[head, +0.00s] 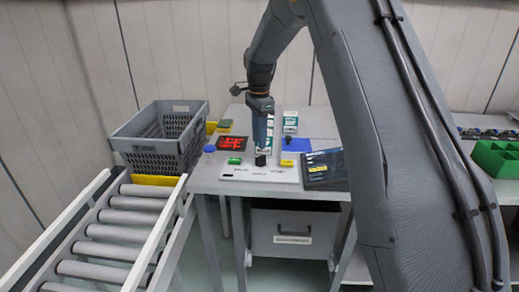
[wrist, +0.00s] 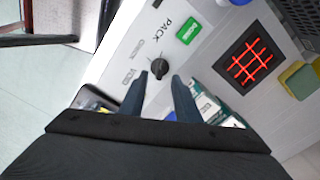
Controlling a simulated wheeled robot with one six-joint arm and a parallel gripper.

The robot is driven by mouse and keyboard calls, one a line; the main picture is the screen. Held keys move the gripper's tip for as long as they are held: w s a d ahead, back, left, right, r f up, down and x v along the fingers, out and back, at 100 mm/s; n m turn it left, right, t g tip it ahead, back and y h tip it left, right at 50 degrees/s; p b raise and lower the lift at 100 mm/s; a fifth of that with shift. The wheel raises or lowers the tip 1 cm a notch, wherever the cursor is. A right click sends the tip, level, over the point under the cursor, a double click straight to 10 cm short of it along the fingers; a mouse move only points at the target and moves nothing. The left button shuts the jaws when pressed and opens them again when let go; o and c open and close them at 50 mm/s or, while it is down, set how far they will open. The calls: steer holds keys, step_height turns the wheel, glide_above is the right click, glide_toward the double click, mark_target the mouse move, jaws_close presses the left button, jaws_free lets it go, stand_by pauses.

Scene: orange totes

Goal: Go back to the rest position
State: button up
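My gripper (head: 262,152) points down over the white control panel (head: 250,174) on the table in the head view. In the wrist view my gripper (wrist: 160,78) has its two dark fingers apart, with a gap between them. A black rotary knob (wrist: 157,66) on the panel shows at the fingertips, between or just beyond them; I cannot tell if they touch it. The knob (head: 260,160) also shows just under the fingertips in the head view. Its pointer faces the PACK lettering side. Nothing is held.
A green button (wrist: 188,32) and a red grid display (wrist: 249,59) are near the knob. Green-and-white boxes (head: 290,121) stand behind. A dark tablet (head: 333,173) lies right. A grey crate (head: 150,146) and a roller conveyor (head: 108,232) are left. Air above the table's left side is clear.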

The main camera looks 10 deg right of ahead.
steer(key=shift+r, duration=0.6)
steer(key=shift+s, duration=0.15)
steer(key=s+f+n, duration=0.3)
steer(key=s+n, duration=0.5)
steer(key=s, duration=0.9)
steer(key=s+f+n, duration=0.3)
steer(key=s+n, duration=0.4)
steer(key=s, duration=1.1)
steer(key=shift+d+f+n+t, duration=0.3)
steer(key=shift+d+f+n, duration=0.05)
steer(key=shift+d+n, duration=0.05)
